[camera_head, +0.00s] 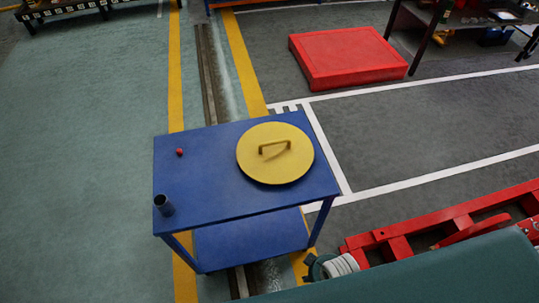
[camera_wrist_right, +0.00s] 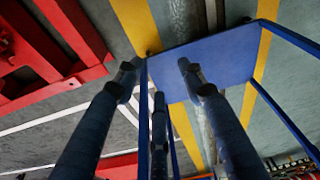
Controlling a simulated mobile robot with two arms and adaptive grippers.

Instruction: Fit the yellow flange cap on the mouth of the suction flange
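The yellow flange cap (camera_head: 275,165) lies flat on the right part of the blue cart's top (camera_head: 205,190), with its bar handle facing up. Nothing holds it. My right gripper (camera_wrist_right: 158,70) shows only in the right wrist view. Its dark fingers are spread apart with nothing between them, and the blue cart (camera_wrist_right: 205,68) is behind them. The cap is not seen in that view. My left gripper is not in view. I cannot make out the mouth of the suction flange in either view.
A small red ball (camera_head: 180,152) and a dark cup (camera_head: 163,205) stand on the cart. A red frame (camera_head: 450,228) and a green part with white rings (camera_head: 335,266) are at lower right. A red platform (camera_head: 345,57) lies behind. Floor left of the cart is clear.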

